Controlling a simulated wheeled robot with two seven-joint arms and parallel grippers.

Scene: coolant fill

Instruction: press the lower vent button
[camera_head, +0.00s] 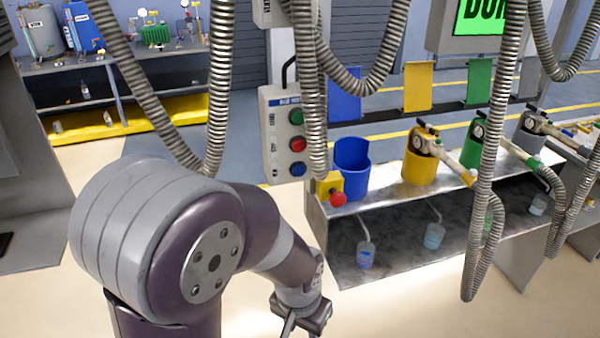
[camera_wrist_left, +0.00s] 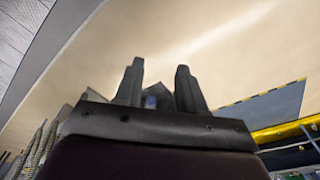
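A grey control box (camera_head: 269,150) hangs in the middle of the head view. It carries a green button (camera_head: 296,117) on top, a red button (camera_head: 298,144) below it and a blue button (camera_head: 298,170) lowest. Its small labels are too blurred to read, so I cannot tell which are vent buttons. My left gripper (camera_head: 299,328) is at the bottom edge, well below the box and apart from it. The left wrist view shows its two fingers (camera_wrist_left: 158,68) spread, with nothing between them. My right gripper is not in view.
A red mushroom button on a yellow block (camera_head: 329,187) sits at the near corner of a metal bench (camera_head: 425,205). Blue, yellow and green holders (camera_head: 419,168) stand on the bench. Several ribbed hoses (camera_head: 489,150) hang in front. Open floor (camera_head: 390,310) lies below.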

